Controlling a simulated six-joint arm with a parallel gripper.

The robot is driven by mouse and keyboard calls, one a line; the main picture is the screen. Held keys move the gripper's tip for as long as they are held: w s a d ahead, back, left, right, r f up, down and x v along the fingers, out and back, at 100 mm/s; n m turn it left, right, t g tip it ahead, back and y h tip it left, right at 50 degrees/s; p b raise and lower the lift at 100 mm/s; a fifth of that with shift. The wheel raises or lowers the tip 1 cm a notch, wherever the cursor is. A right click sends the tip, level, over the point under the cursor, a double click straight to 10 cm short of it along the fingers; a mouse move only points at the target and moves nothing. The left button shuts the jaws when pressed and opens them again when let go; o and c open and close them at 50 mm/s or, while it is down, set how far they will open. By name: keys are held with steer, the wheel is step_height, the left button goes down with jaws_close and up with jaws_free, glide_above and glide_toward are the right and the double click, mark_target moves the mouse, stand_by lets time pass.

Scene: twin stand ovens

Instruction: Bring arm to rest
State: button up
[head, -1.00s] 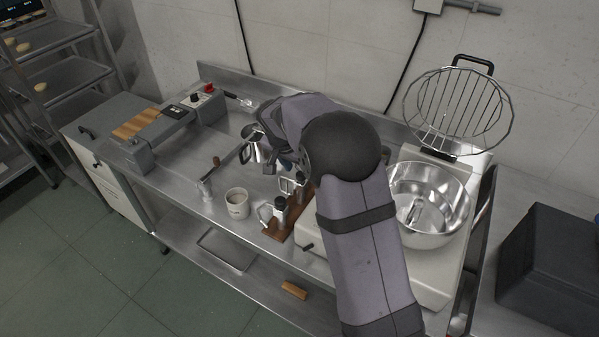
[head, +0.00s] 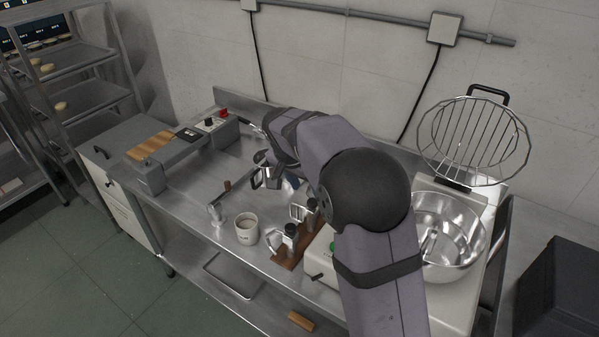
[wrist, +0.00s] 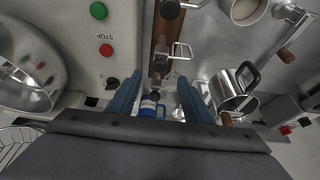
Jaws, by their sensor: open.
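My arm reaches over the steel counter (head: 185,190) in the head view, and its links cover most of my gripper there. In the wrist view my gripper (wrist: 160,80) shows two blue fingers spread apart, open, with nothing clamped between them. A bottle with a blue and white label (wrist: 151,106) shows in the gap between the fingers, apparently beyond them. A steel pitcher (wrist: 231,88) with a black handle stands beside the right finger in the wrist view; in the head view the arm partly hides it.
A white mug (head: 246,231) and a wooden stand (head: 289,254) with metal-handled tools are near the front edge. A mixer with a steel bowl (head: 460,235) and raised wire guard (head: 475,140) stands at right. A grey machine (head: 150,178) is at left. Wall behind.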

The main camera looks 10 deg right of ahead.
steer(key=s+f+n+g+y, duration=0.1)
steer(key=s+f+n, duration=0.1)
steer(key=s, duration=0.8)
steer(key=s+f+n+g+y, duration=0.1)
steer(key=s+f+n, duration=0.2)
steer(key=s, duration=0.7)
steer(key=s+f+n+g+y, duration=0.1)
steer(key=s+f+n, duration=0.2)
steer(key=s, duration=0.7)
steer(key=shift+a+n, duration=0.3)
steer(key=shift+n, duration=0.2)
